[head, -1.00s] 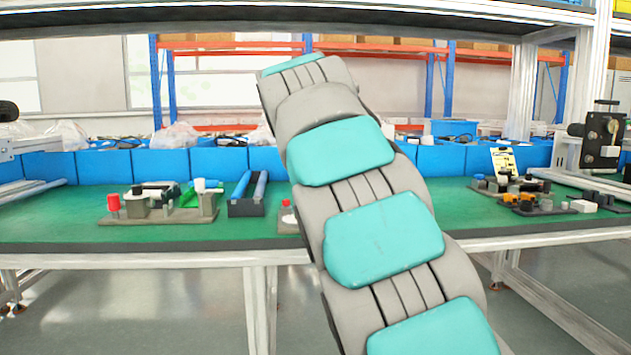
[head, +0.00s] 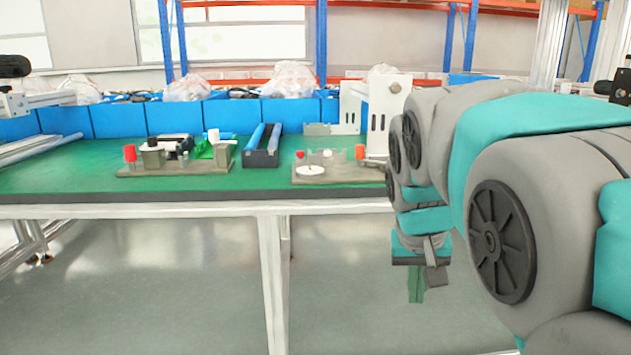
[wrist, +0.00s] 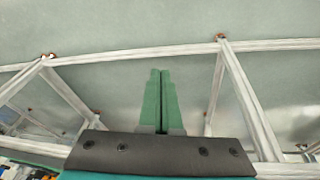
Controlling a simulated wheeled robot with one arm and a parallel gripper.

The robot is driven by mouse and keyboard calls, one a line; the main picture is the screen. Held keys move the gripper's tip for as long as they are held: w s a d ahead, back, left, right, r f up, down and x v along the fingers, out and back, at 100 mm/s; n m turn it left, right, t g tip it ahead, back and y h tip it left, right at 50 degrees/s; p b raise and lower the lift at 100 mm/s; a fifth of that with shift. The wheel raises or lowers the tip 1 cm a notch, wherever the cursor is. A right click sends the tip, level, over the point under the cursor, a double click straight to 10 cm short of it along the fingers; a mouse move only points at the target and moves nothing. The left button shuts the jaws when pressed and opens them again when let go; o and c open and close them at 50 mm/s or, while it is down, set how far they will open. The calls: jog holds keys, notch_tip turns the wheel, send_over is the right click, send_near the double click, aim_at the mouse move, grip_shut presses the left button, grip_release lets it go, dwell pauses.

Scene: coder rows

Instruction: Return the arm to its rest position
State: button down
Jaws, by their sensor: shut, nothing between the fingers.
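My arm (head: 540,180), grey with teal covers, fills the right of the head view and bends down in front of the workbench. My gripper (head: 416,297) hangs at the arm's end, below the level of the bench top, pointing down. Its green fingers are together with nothing between them. In the wrist view the gripper (wrist: 160,80) shows the two fingers side by side above the floor.
The green-topped workbench (head: 70,178) stands ahead, its front edge just behind the gripper. On it are a left fixture (head: 175,168), a blue-railed holder (head: 261,155) and a fixture with a white disc (head: 330,172). Bare floor lies below.

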jog(key=s+f+g, duration=0.1)
jog(key=s+f, duration=0.4)
jog(key=s, duration=0.3)
jog(key=s+a+f+n+g+y, duration=0.1)
jog(key=s+f+g, duration=0.1)
jog(key=s+f, duration=0.3)
jog(key=s+f+n+g, duration=0.1)
jog(key=s+f, duration=0.5)
jog(key=s, duration=0.5)
jog(key=shift+s+a+g+y, duration=0.15)
jog(key=shift+s+g+y, duration=0.15)
